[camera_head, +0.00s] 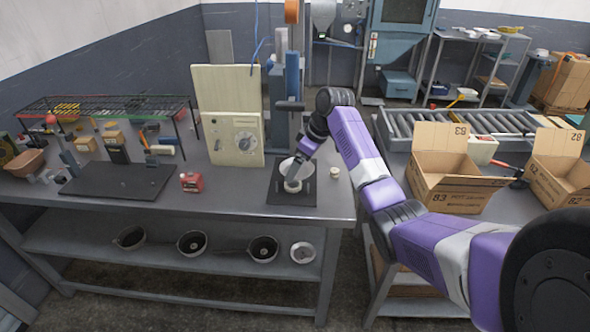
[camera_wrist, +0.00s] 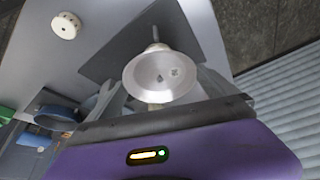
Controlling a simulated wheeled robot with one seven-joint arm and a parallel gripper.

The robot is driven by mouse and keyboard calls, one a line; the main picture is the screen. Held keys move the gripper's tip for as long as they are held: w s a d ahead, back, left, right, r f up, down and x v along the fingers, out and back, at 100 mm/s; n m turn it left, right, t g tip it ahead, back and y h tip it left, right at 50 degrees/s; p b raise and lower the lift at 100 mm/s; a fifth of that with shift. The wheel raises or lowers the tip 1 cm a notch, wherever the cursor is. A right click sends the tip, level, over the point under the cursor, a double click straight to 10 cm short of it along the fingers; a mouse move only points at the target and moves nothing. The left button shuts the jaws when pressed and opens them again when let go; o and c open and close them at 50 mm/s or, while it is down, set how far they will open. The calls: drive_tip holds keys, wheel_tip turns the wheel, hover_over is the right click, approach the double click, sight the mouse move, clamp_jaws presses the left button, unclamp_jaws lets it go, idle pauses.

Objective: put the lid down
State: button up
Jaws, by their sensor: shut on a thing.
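The lid (camera_wrist: 150,75) is a round, pale metal disc with a shallow dished face and small dark marks near its middle. In the wrist view it fills the space just beyond my gripper (camera_wrist: 155,102), whose fingers reach in from both sides. My gripper is shut on the lid; the exact grip point is partly hidden. In the head view my gripper (camera_head: 296,174) is low over a dark plate (camera_head: 309,194) on the table, with the lid (camera_head: 286,165) at its fingers. I cannot tell whether the lid touches anything beneath it.
A small cream round piece (camera_head: 334,172) lies right of the plate. A cream control box (camera_head: 234,140) and a red device (camera_head: 192,182) stand to the left. Several dark pans sit on the lower shelf (camera_head: 90,250). The table front is clear. Open cardboard boxes (camera_head: 447,184) stand at right.

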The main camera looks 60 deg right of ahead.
drive_tip(key=shift+w, duration=0.75)
drive_tip(key=shift+f+p, duration=0.65)
drive_tip(key=shift+f, duration=1.15)
drive_tip(key=shift+f, duration=0.1)
drive_tip(key=o, duration=1.2)
drive_tip(key=shift+c, duration=0.2)
drive_tip(key=b+v, duration=0.2)
drive_tip(key=v, duration=1)
